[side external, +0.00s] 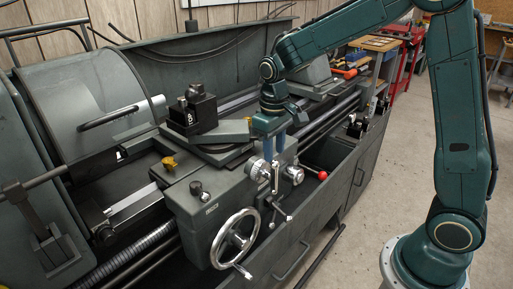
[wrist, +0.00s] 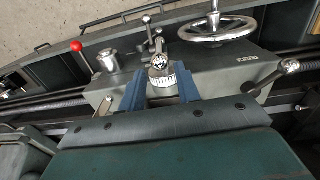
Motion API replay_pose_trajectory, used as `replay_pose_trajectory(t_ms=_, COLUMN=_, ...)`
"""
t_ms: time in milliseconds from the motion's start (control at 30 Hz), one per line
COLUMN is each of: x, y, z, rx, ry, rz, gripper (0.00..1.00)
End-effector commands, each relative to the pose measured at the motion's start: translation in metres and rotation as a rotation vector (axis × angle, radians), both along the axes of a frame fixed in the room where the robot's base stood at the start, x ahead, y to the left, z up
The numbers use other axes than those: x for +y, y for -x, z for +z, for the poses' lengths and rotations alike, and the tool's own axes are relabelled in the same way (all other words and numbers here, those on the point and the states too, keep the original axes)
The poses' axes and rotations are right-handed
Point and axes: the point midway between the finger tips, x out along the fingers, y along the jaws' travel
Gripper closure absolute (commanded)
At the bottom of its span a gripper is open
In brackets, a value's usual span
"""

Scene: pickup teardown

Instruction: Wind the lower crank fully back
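My gripper (side external: 274,153) points down over the front of a lathe carriage, just above a silver graduated dial (side external: 259,170). In the wrist view its two blue fingers (wrist: 160,78) stand apart, and the dial (wrist: 161,72) shows between them. No contact is visible. A small upper crank (side external: 275,178) shows just below the fingertips. A lower crank (side external: 280,212), a thin metal arm with a dark knob, hangs beneath it on the carriage front. In the wrist view crank levers (wrist: 152,35) stand beyond the dial. I cannot tell which of them is the lower one.
A large silver handwheel (side external: 236,240) is left of the lower crank. A red-knobbed lever (side external: 321,175) and a round silver knob (side external: 294,175) are to the right. A dark tool post (side external: 193,108) stands behind on the carriage. Open floor (side external: 365,200) lies in front.

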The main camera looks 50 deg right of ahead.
Motion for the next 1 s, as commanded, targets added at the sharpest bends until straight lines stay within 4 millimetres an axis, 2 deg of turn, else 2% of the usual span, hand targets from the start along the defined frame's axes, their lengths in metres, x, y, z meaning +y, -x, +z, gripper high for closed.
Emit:
replay_pose_trajectory(t_ms=300, x=-0.002, y=0.001, z=-0.050, rx=0.005, ry=-0.001, rz=0.000, gripper=0.67)
replay_pose_trajectory(t_ms=500, x=-0.003, y=0.000, z=-0.071, rx=0.003, ry=0.000, rz=0.000, gripper=0.67)
replay_pose_trajectory(t_ms=700, x=-0.004, y=0.000, z=-0.081, rx=0.002, ry=0.000, rz=0.000, gripper=0.67)
replay_pose_trajectory(t_ms=1000, x=-0.004, y=0.000, z=-0.082, rx=0.000, ry=0.000, rz=0.000, gripper=0.69)
